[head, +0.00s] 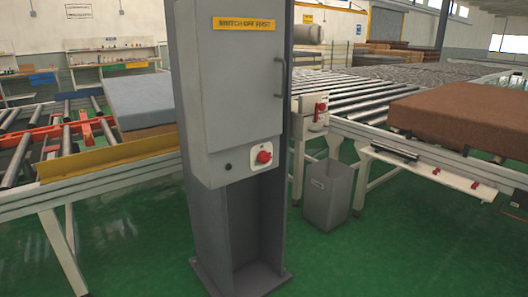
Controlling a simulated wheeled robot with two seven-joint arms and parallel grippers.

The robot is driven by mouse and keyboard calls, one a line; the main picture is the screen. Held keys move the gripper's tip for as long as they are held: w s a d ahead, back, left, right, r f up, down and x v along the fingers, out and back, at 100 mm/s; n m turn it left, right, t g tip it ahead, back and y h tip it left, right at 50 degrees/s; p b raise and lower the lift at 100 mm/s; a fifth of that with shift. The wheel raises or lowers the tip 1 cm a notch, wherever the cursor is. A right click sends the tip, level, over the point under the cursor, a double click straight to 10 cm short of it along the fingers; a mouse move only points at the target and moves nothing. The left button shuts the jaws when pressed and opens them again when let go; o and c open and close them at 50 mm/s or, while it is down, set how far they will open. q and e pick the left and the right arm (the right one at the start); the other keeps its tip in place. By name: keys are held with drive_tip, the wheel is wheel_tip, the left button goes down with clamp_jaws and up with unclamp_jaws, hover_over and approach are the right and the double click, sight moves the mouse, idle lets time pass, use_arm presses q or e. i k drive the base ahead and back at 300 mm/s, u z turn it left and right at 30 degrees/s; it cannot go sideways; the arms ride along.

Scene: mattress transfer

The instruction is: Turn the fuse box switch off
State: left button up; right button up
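The fuse box (230,100) is a tall grey cabinet on a grey stand in the middle of the head view. A yellow label at its top reads "SWITCH OFF FIRST". Its red rotary switch (264,156) sits on a white plate at the lower right of the front face. A small dark round button (228,167) is to the left of the switch. The switch's exact angle is too small to tell. Neither of my grippers shows in this view.
A roller conveyor (345,98) with a brown mattress (440,118) runs behind on the right. A grey mattress (140,100) lies on the left conveyor beside a yellow rail (110,159). A grey bin (328,194) stands right of the stand. Green floor in front is clear.

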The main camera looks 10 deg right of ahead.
sight(263, 157)
drive_tip(key=z, duration=0.35)
drive_tip(key=i, duration=1.2)
drive_tip(key=u, duration=0.15)
